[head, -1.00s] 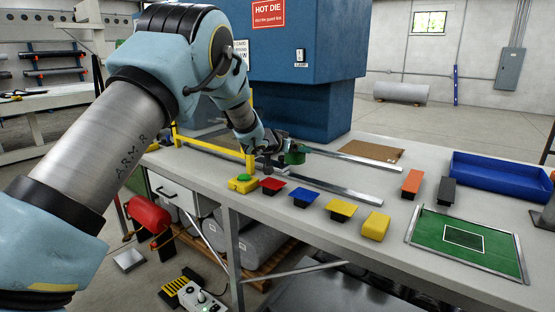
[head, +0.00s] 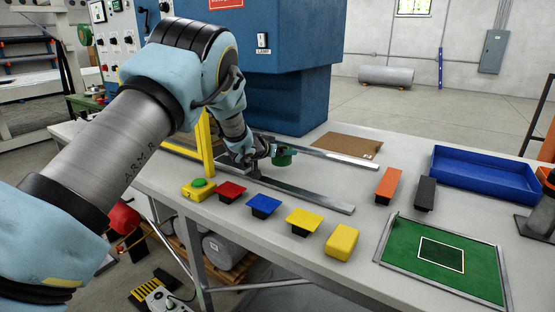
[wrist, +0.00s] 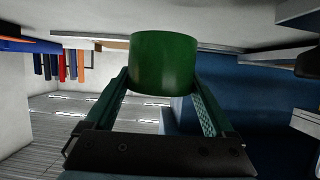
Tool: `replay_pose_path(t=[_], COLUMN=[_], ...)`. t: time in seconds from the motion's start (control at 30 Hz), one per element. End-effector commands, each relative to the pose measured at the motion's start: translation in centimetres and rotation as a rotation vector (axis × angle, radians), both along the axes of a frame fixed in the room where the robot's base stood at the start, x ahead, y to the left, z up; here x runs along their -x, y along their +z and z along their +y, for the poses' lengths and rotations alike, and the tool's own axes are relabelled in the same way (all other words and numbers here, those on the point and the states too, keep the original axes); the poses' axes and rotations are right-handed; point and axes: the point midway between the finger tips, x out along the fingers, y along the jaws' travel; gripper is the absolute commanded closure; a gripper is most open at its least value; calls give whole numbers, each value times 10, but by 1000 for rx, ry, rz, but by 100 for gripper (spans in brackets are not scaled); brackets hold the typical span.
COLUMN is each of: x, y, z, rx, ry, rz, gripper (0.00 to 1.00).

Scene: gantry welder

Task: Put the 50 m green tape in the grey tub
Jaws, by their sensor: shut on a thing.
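The green tape (head: 282,157) is a short green roll, held above the bench near the metal rails. My gripper (head: 270,154) is shut on it. In the wrist view the tape (wrist: 162,62) sits between the two fingertips of my gripper (wrist: 163,88), its curved side toward the camera. Any print on the tape is not readable. I see no grey tub in either view.
The bench holds a yellow button box (head: 199,190), several coloured blocks such as the red one (head: 231,190), a framed green mat (head: 398,258) and a blue tray (head: 485,176). A blue machine (head: 290,60) and yellow post (head: 206,143) stand behind and left.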

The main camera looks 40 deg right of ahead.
Motion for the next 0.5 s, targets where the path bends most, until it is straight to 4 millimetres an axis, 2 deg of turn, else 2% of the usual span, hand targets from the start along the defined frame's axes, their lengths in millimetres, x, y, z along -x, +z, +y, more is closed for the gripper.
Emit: replay_pose_path(t=[0.2, 0.33, 0.5], x=[1, 0, 0], y=[-31, -40, -40], z=[0, 0, 0], rx=[-4, -1, 0], ry=[-2, -1, 0], rz=[0, -2, -1], gripper=[77, 77, 77])
